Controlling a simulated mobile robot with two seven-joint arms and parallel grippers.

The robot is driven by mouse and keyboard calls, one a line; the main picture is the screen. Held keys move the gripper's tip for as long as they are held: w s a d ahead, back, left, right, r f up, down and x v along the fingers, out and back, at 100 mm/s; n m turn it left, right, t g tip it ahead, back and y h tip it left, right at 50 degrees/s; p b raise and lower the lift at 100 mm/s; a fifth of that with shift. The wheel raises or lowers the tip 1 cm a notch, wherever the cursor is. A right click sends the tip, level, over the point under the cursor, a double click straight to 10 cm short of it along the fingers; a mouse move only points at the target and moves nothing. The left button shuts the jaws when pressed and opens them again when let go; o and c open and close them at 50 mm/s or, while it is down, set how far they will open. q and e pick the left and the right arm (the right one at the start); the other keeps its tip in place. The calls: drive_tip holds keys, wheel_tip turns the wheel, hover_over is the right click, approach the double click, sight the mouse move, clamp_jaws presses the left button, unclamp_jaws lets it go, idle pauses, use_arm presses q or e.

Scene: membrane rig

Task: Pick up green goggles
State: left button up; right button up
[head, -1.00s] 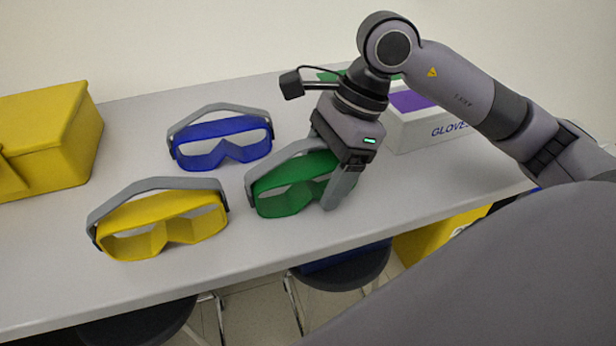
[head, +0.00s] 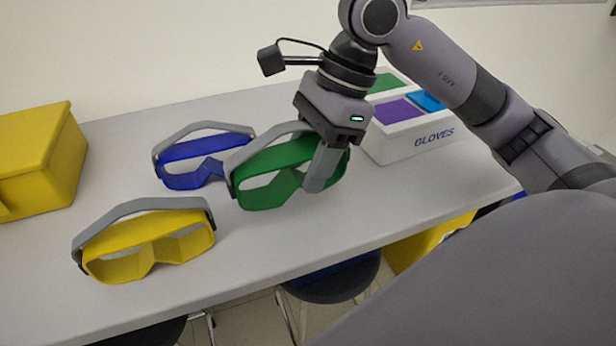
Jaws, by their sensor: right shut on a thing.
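The green goggles (head: 262,190) with a grey strap are in the middle of the head view, tilted, and appear raised above the table. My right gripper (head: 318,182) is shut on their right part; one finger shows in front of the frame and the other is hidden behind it. The goggles overlap the right end of the blue goggles (head: 190,174) in the picture. My left gripper does not show.
Yellow goggles (head: 135,258) lie at the front left of the grey table (head: 340,225). A yellow box (head: 38,165) stands at the far left. A white glove box (head: 405,143) stands behind the gripper at the right. Dark stools (head: 335,284) are below the front edge.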

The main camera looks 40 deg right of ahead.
wheel_tip(320, 180, up, 15)
drive_tip(key=shift+r+p, duration=0.1)
drive_tip(key=shift+p, duration=0.95)
idle(0.5)
